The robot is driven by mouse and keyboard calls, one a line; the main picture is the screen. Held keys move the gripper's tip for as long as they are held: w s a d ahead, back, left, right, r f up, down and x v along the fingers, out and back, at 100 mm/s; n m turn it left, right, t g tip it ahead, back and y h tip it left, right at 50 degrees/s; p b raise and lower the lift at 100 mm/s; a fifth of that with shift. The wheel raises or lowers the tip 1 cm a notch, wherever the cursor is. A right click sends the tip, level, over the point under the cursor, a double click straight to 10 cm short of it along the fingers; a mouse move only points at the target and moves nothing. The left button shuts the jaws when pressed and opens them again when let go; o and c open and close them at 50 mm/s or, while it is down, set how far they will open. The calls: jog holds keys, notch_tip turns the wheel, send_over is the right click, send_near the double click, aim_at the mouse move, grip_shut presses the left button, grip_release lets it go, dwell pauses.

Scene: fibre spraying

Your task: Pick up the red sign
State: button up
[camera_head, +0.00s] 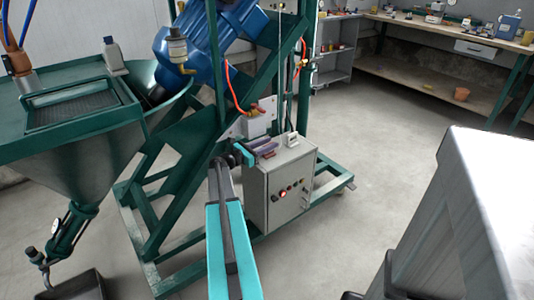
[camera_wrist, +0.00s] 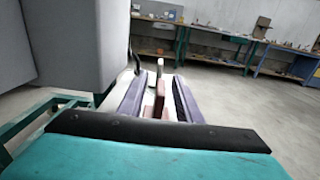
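My gripper (camera_head: 266,149) is over the top of the grey control cabinet (camera_head: 283,170), at the end of my teal arm. In the wrist view its two purple-grey fingers are spread apart. A reddish-brown upright piece (camera_wrist: 158,100), seen nearly edge-on, stands between them with a gap on each side. It may be the red sign; no red face or lettering is visible. In the head view a small pale upright thing (camera_head: 291,139) stands on the cabinet just beyond the fingertips. I cannot tell if it is the same piece.
A green machine frame (camera_head: 170,200) with a blue motor (camera_head: 205,45) and a hopper (camera_head: 85,150) stands at left and behind the cabinet. Orange hoses (camera_head: 232,88) hang near the gripper. A workbench (camera_head: 460,38) lines the back wall.

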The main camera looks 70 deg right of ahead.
grip_shut()
jog(key=shift+r, duration=0.2)
